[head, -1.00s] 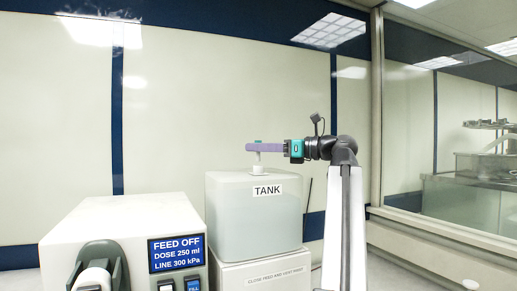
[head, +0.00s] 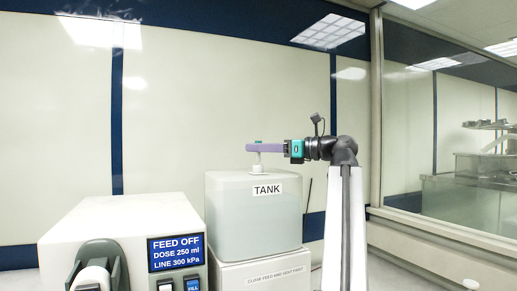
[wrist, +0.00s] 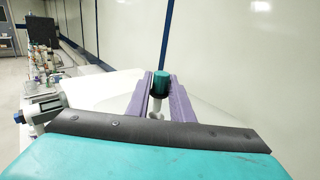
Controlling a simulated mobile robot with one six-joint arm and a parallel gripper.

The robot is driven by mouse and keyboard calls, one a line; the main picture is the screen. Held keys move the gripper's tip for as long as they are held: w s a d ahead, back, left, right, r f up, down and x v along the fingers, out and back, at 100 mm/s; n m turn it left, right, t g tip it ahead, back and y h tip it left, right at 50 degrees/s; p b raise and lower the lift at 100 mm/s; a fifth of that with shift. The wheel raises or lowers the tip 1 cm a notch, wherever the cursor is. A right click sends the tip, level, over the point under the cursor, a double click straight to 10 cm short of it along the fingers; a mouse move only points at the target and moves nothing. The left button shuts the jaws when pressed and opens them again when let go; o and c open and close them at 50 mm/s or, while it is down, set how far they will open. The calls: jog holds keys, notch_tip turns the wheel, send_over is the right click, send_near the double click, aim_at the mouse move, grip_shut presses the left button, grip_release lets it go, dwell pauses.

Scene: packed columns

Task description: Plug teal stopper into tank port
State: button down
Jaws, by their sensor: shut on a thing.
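The teal stopper (wrist: 161,84) is between my gripper's two purple fingers, its teal head showing above them in the wrist view. In the head view only a bit of teal (head: 258,142) shows over the fingers. My gripper (head: 256,148) is shut on the stopper and level above the tank (head: 253,220). A pale stem (head: 258,159) runs down from the fingers to the white port (head: 258,172) on the tank top. Whether its lower end is in the port or just touching it, I cannot tell.
A white feed unit (head: 120,235) with a blue display (head: 176,252) reading FEED OFF, DOSE 250 ml, LINE 300 kPa stands left of the tank. The tank rests on a white base (head: 262,272) with a printed label.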

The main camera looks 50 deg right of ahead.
aim_at(259, 158)
jog(key=shift+f+b, duration=0.9)
jog(key=shift+f, duration=0.65)
jog(key=c, duration=1.5)
grip_release()
jog(key=b+v, duration=0.3)
jog(key=v, duration=1.1)
jog(key=shift+a+b, duration=0.1)
jog(key=shift+b, duration=0.25)
jog(key=shift+f, duration=0.1)
